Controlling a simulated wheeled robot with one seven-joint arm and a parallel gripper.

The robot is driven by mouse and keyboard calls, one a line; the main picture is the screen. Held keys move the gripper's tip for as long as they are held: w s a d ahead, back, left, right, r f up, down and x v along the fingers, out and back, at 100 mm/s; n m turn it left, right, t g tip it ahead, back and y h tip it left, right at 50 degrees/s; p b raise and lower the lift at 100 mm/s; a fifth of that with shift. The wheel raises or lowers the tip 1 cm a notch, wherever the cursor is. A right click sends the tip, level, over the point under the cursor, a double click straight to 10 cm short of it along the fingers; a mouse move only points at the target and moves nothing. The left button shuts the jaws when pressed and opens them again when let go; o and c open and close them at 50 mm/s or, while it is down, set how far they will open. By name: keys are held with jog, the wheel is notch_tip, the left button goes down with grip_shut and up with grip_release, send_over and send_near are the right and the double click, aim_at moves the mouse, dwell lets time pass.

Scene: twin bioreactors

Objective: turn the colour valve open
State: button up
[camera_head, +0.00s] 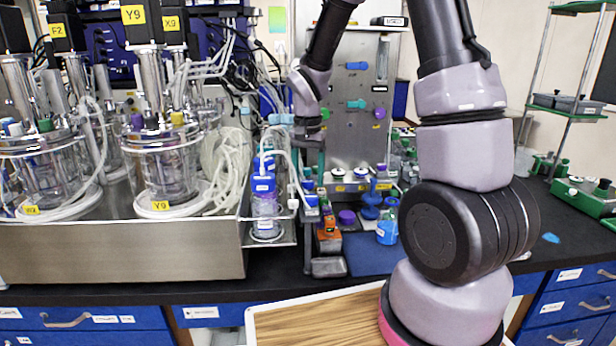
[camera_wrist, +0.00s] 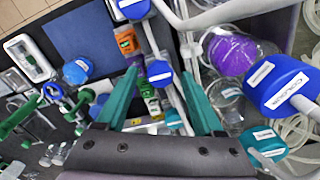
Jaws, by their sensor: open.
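My gripper (camera_wrist: 166,72) is open in the wrist view, its two teal fingers spread with nothing held between them. Past the fingertips, a blue round knob (camera_wrist: 160,74) with a white label sits on a pale tube, in the gap between the fingers. Its label is too small to read, so I cannot tell whether it is the colour valve.
Glass bioreactor vessels (camera_head: 160,165) with tubing stand on a steel base at left. A steel panel (camera_head: 352,110) with coloured knobs stands behind. An orange-labelled bottle (camera_head: 329,238) and a blue-liquid bottle (camera_head: 387,228) crowd the bench. A blue mat (camera_head: 375,262) has free room in front.

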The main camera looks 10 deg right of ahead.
jog(key=shift+f, duration=0.2)
grip_shut()
